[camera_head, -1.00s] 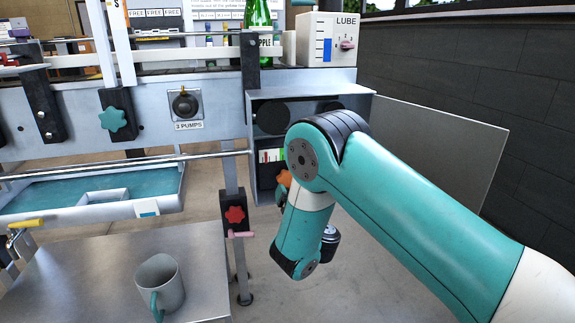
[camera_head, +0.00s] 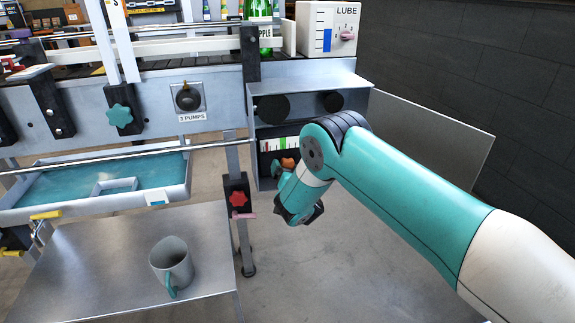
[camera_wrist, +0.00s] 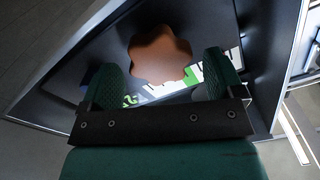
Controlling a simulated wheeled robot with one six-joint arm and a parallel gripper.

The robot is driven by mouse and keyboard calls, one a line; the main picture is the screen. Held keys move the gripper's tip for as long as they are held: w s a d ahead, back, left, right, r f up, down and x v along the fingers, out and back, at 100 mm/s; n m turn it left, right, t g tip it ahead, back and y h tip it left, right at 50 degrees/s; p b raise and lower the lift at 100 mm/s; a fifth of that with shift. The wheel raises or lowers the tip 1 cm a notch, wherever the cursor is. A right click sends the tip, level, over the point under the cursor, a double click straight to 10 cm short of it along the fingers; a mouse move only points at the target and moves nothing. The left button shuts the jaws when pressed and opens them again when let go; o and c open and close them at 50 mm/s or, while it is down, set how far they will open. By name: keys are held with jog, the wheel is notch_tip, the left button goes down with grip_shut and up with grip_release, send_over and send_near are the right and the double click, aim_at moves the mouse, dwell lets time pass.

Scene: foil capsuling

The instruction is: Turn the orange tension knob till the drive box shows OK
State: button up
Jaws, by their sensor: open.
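The orange tension knob (camera_head: 288,163) is partly hidden behind my arm in the head view, low in the open drive box (camera_head: 310,93). In the wrist view the lobed knob (camera_wrist: 160,55) lies between the two fingers of my gripper (camera_wrist: 161,62). The gripper is open, one finger on each side of the knob; I cannot tell whether either touches it. A white scale with green and red marks (camera_head: 280,144) shows above the knob in the head view. Part of it, with a green patch (camera_wrist: 195,74), shows behind the fingers in the wrist view. I cannot read OK on it.
Two dark round pulleys (camera_head: 272,108) are in the box above the scale. A grey panel (camera_head: 430,130) stands open to its right. A mug (camera_head: 171,262) stands on the metal table (camera_head: 110,255).

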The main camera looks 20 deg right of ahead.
jog(key=shift+w, duration=0.95)
jog(key=c, duration=0.9)
